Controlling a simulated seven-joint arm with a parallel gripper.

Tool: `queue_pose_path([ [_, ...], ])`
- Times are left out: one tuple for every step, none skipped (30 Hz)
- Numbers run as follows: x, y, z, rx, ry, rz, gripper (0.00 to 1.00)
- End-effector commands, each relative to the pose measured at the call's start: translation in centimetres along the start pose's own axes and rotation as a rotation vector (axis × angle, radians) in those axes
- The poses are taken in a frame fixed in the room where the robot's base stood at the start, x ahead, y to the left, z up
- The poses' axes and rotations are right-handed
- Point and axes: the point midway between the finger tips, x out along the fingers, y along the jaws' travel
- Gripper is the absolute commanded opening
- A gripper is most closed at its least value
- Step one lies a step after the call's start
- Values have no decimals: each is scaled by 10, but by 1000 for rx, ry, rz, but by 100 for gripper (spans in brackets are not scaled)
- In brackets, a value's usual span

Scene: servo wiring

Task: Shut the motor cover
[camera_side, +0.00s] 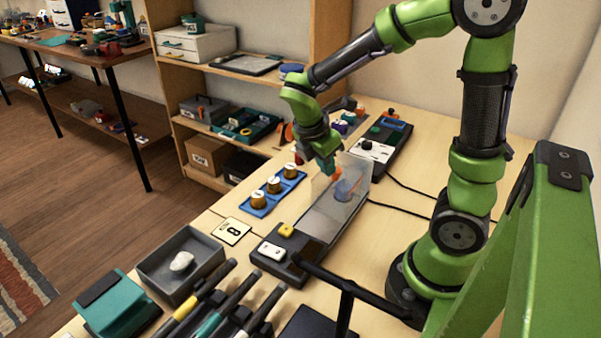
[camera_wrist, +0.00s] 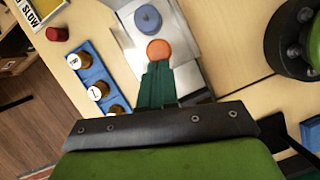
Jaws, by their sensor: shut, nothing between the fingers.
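The motor unit is a long grey base (camera_side: 318,226) with a clear cover (camera_side: 352,174) at its far end. The clear panels stand up from the base around a blue round part (camera_side: 345,190), and the cover looks raised, though its exact angle is hard to tell. The blue part also shows in the wrist view (camera_wrist: 147,18). My gripper (camera_side: 331,170) is shut and empty at the top of the clear panels. In the wrist view its green fingers (camera_wrist: 159,68) point at an orange round piece (camera_wrist: 158,49); contact cannot be told.
A blue tray (camera_side: 258,208) with brass-coloured cylinders lies left of the unit. A dark control box (camera_side: 365,149) stands behind, with black cables on the right.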

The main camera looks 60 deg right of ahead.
Motion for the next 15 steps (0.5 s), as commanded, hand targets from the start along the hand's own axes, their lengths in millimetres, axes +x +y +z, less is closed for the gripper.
queue_pose_path([
  [6,3,12,6,-1,-6,0],
  [8,5,18,6,-1,-6,0],
  [11,8,25,5,0,-5,0],
  [13,9,29,4,0,-6,0],
  [14,10,33,3,0,-5,0],
  [16,12,36,2,0,-4,0],
  [16,12,39,1,0,-4,0],
  [17,13,40,0,0,-4,0],
  [18,13,41,0,0,-4,0],
  [18,13,42,-1,-1,-4,0],
  [18,13,42,-1,0,-4,0],
  [18,13,41,-1,0,-5,0],
  [18,13,41,-2,0,-5,0],
  [18,13,41,-1,0,-5,0],
  [18,13,41,-1,0,-5,0],
])
